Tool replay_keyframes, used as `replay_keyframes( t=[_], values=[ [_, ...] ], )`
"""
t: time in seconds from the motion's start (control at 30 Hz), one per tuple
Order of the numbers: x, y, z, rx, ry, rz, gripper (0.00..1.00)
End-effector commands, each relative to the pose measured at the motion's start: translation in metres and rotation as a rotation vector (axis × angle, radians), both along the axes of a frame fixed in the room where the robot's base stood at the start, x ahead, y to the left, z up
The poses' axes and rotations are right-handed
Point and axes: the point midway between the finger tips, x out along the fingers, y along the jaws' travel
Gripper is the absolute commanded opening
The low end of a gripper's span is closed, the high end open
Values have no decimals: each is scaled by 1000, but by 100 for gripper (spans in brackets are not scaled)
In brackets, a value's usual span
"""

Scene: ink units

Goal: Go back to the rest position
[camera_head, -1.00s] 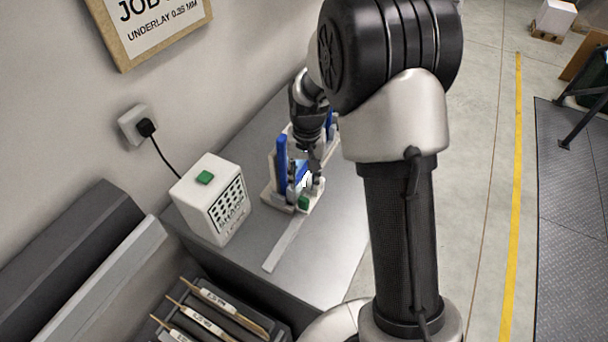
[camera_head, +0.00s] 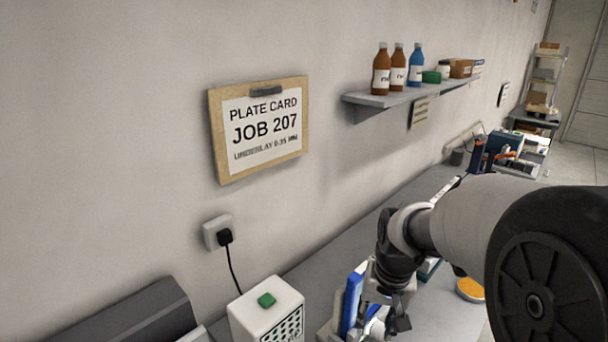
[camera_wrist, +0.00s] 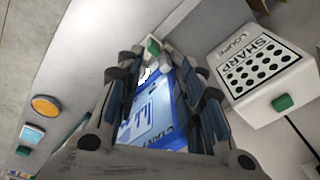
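My gripper (camera_head: 390,318) is at the bottom of the head view, low over the bench, at a holder with blue and white upright parts (camera_head: 352,300). In the wrist view my two fingers (camera_wrist: 158,75) stand apart on either side of a blue and white labelled piece (camera_wrist: 158,112). The piece shows in the gap beyond the fingers, and I see no clear grip on it. Its lower end is hidden behind the gripper body.
A white loupe box with a green button (camera_head: 268,318) stands left of the gripper; it also shows in the wrist view (camera_wrist: 262,68). An orange round item (camera_head: 470,289) lies to the right. A wall shelf with bottles (camera_head: 410,92) and a job card (camera_head: 262,130) are above.

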Motion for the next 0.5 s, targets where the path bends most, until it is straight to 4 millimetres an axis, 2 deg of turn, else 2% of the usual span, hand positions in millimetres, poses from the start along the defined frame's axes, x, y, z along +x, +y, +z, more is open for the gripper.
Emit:
replay_keyframes(
  t=[0.2,0.33,0.5],
  values=[
    [-60,5,36,-24,-95,76,35],
    [-98,7,46,-39,-148,119,35],
    [-148,9,47,-62,-214,174,35]
  ],
)
